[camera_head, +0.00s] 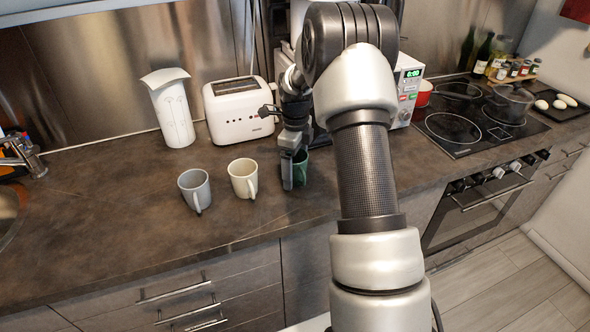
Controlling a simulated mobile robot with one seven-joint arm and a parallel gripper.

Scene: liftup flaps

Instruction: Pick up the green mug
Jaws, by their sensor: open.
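The green mug (301,169) stands on the dark countertop, to the right of two other mugs. My gripper (294,172) is at the green mug and hides much of it. One finger shows in front of the mug's left side. The other finger is hidden, so I cannot tell whether it is inside the mug or beyond it. The gripper is open. I cannot tell whether it touches the mug.
A cream mug (243,178) and a grey mug (195,189) stand to the left. A white toaster (238,112) and a white pitcher (171,108) are behind. A microwave (408,88) stands behind my arm. A cooktop (470,125) is at right. The counter's left front is clear.

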